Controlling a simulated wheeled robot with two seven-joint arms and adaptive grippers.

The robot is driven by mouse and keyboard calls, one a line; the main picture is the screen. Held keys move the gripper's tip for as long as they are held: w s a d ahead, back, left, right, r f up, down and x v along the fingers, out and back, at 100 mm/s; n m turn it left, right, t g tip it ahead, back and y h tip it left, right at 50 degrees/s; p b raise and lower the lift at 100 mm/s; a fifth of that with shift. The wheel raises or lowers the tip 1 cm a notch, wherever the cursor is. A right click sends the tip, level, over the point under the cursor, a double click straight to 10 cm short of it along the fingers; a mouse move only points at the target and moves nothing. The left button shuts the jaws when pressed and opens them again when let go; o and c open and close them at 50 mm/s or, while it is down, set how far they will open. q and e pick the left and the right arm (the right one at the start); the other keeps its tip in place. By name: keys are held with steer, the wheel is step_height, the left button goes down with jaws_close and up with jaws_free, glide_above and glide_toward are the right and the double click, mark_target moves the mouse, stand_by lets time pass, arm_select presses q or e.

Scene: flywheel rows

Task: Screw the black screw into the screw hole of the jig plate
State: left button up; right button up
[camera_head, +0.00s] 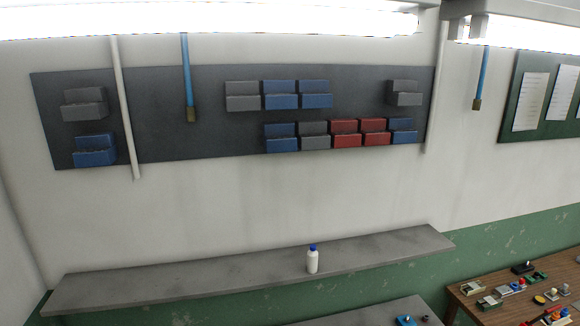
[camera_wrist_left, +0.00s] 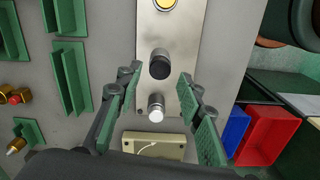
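In the left wrist view my left gripper (camera_wrist_left: 159,77) is open, its two green-padded fingers spread apart. Beyond and between the fingertips is a light metal plate (camera_wrist_left: 184,32), which may be the jig plate. A black cylindrical piece (camera_wrist_left: 160,64) stands on it, perhaps the black screw. A silver, white-ended cylinder (camera_wrist_left: 156,107) is below it, also between the fingers. I see no contact between the fingers and either piece. I cannot make out a screw hole. Neither gripper shows in the head view, and my right gripper is in no view.
Green brackets (camera_wrist_left: 70,79), brass-coloured fittings (camera_wrist_left: 14,98) and a pale block (camera_wrist_left: 153,145) surround the plate. Blue (camera_wrist_left: 236,130) and red (camera_wrist_left: 266,134) bins are at right. The head view shows a shelf (camera_head: 180,279) with a bottle (camera_head: 312,261) and a cluttered bench (camera_head: 462,304).

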arm_select(q)
steer(key=shift+c, duration=0.3)
steer(key=n, duration=0.3)
steer(key=shift+n, duration=0.4)
steer(key=n, duration=0.3)
steer(key=shift+n, duration=0.3)
steer(key=n, duration=2)
steer(key=shift+f, duration=0.1)
steer(key=shift+f+b, duration=0.55)
steer(key=shift+f, duration=0.9)
steer(key=shift+c, duration=0.4)
